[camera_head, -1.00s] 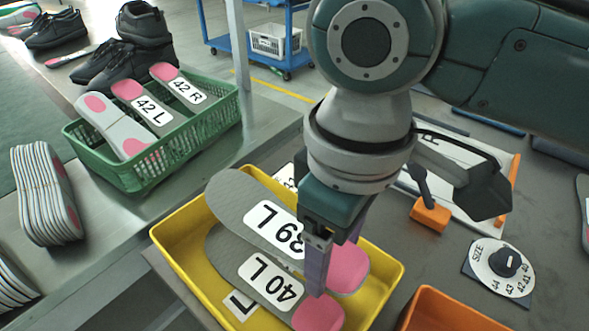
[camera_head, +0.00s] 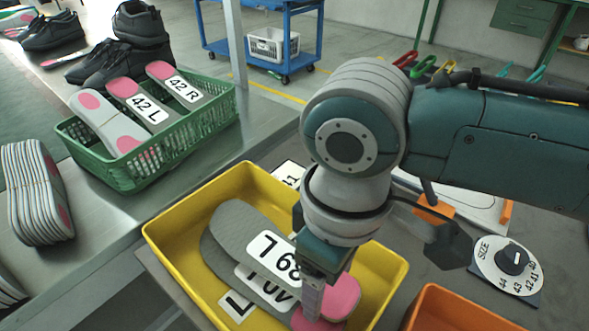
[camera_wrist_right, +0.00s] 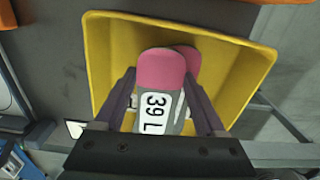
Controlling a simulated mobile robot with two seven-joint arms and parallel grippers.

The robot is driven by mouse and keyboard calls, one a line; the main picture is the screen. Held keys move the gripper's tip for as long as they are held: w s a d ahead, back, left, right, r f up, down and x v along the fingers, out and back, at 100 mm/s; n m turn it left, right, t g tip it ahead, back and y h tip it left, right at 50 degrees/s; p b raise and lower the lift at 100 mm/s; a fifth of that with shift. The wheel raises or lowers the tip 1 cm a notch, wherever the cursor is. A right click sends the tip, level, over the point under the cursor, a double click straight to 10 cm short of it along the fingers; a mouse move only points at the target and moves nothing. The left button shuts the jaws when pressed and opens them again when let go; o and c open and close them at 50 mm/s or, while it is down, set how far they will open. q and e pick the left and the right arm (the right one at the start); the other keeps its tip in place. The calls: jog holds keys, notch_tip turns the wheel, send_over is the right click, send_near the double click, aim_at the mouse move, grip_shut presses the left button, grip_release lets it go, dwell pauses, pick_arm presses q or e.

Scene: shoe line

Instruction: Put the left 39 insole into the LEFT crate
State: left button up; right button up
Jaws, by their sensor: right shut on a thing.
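The grey 39 L insole (camera_head: 235,222) with pink patches and a white label is over the yellow crate (camera_head: 385,250), low inside its walls. My right gripper (camera_head: 311,300) is shut on it near its pink end. In the right wrist view the 39 L insole (camera_wrist_right: 156,105) lies between my two fingers. The 40 L insole (camera_head: 213,256) is under it in the crate, its label partly covered. A white label with an L (camera_head: 237,305) shows at the crate's lower left. I cannot tell whether the 39 L insole touches the one below. My left gripper is not in view.
An orange crate (camera_head: 455,310) stands at the lower right. A green basket (camera_head: 150,165) with 42 L and 42 R insoles stands at the left, near black shoes (camera_head: 115,62) and an insole stack (camera_head: 38,190). A size dial (camera_head: 512,260) lies right of the yellow crate.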

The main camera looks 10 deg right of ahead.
jog(key=shift+f, duration=0.3)
jog(key=o, duration=1.3)
notch_tip(320, 180, up, 13)
jog(key=p, duration=0.4)
jog(key=s+a+f+m+t+y, duration=0.2)
jog(key=s+a+y, duration=0.15)
jog(key=s, duration=0.25)
jog(key=s+d+m+t+h, duration=0.1)
jog(key=s+d+m+h, duration=0.2)
jog(key=d, duration=1)
jog(key=s+f+m, duration=0.1)
jog(key=s, duration=0.2)
jog(key=shift+t, duration=0.3)
jog(key=shift+s, duration=0.1)
